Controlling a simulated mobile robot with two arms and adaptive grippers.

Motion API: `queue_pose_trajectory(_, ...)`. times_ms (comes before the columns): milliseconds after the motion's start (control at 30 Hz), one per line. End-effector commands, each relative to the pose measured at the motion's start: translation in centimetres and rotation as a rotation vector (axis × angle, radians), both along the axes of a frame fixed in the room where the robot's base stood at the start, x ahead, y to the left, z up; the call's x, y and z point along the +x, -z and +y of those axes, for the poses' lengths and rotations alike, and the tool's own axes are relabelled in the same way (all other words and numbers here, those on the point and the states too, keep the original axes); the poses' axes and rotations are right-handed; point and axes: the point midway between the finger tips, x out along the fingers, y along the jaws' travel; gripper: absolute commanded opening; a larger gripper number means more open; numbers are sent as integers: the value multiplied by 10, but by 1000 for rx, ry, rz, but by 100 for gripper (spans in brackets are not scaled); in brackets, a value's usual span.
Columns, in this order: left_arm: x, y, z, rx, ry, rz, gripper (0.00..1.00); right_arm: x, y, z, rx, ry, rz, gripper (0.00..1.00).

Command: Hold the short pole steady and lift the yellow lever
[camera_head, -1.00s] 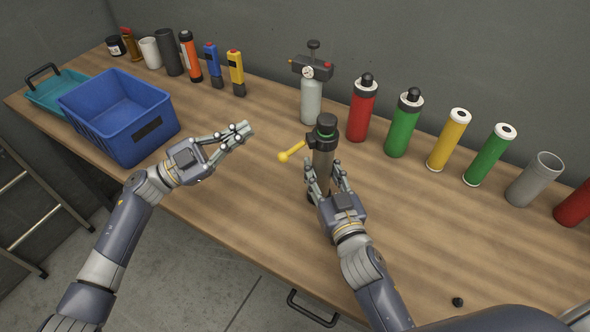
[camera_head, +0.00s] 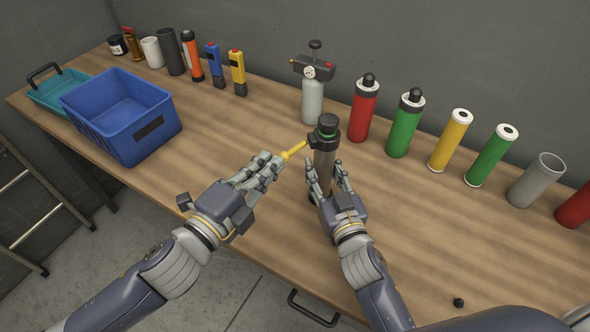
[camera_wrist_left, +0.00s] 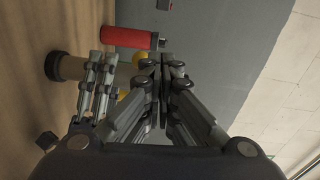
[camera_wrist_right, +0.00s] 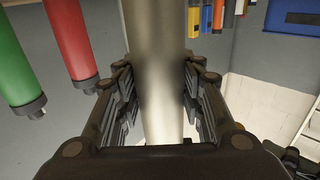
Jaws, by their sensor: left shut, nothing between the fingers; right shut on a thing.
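The short pole (camera_head: 324,158) is a grey upright cylinder with a black cap, standing on the bench. My right gripper (camera_head: 328,182) is shut around its lower body; the pole also fills the middle of the right wrist view (camera_wrist_right: 159,80). The yellow lever (camera_head: 295,149) sticks out from the pole's collar to the left, tilted a little down. My left gripper (camera_head: 268,168) is shut and empty, with its fingertips close to the lever's outer end, which they partly hide. Whether they touch it I cannot tell. In the left wrist view a bit of yellow (camera_wrist_left: 139,58) shows behind the fingers.
A pressure-gauge bottle (camera_head: 313,95) stands behind the pole. Red (camera_head: 362,112), green (camera_head: 404,128) and yellow (camera_head: 449,142) cylinders line the back right. A blue crate (camera_head: 120,118) sits at the left. The bench front between crate and pole is clear.

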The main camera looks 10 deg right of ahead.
Motion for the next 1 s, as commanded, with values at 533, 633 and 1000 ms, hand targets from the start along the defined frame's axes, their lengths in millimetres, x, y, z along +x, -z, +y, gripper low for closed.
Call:
queue_pose_trajectory(533, -85, 20, -16, 253, 103, -57, 0, 0, 0, 0, 0, 0, 0, 0)
queue_pose_trajectory(633, -85, 20, -16, 251, 101, -57, 0, 0, 0, 0, 0, 0, 0, 0)
queue_pose_trajectory(1000, -60, 25, -43, 247, 100, -59, 0, 0, 0, 0, 0, 0, -1, 0)
